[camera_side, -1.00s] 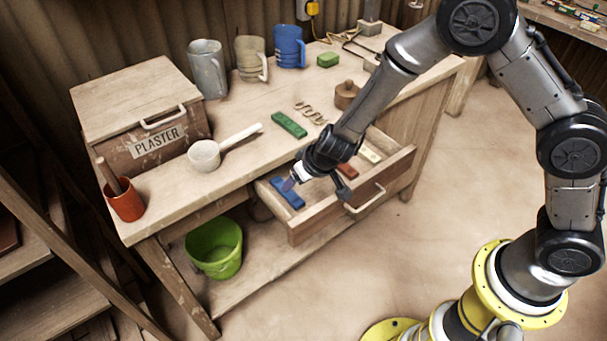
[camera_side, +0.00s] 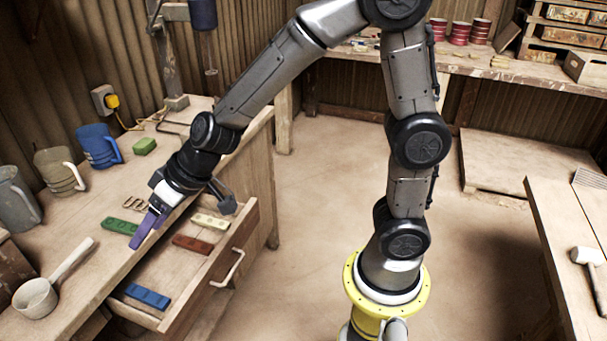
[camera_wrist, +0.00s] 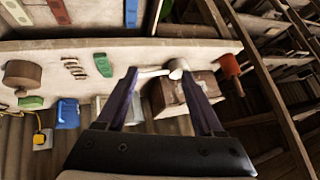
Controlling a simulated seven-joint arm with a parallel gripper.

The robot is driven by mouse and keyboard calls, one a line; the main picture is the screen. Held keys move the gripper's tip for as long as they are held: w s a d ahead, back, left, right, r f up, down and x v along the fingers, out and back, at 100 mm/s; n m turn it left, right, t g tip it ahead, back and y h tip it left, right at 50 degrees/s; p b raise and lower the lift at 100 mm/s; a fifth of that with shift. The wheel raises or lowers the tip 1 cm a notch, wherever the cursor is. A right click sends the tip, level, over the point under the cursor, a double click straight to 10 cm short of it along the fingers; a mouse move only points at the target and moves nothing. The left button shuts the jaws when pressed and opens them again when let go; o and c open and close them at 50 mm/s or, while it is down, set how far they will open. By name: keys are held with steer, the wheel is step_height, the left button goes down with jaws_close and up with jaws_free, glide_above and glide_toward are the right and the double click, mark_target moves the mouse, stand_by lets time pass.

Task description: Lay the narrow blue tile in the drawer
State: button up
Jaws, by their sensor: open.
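The blue tile (camera_side: 148,296) lies flat in the near-left end of the open drawer (camera_side: 208,272), with nothing on it. It also shows at the top edge of the wrist view (camera_wrist: 130,12). A red-brown tile (camera_side: 193,244) and a cream tile (camera_side: 209,221) lie farther along in the same drawer. A green tile (camera_side: 119,227) lies on the bench top. My gripper (camera_side: 143,238) is above the bench edge near the green tile, clear of the blue tile. In the wrist view its two fingers (camera_wrist: 158,74) are apart with nothing held between them.
The drawer handle (camera_side: 229,268) sticks out in front. The floor beyond the drawer is clear.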

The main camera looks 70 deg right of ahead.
steer(key=s+d+r, duration=0.5)
steer(key=s+r, duration=0.2)
steer(key=s, duration=0.4)
steer(key=s+d+m+g+h, duration=0.1)
steer(key=s+d+h, duration=0.2)
steer(key=s+d, duration=0.7)
steer(key=s, duration=0.3)
steer(key=shift+h, duration=0.3)
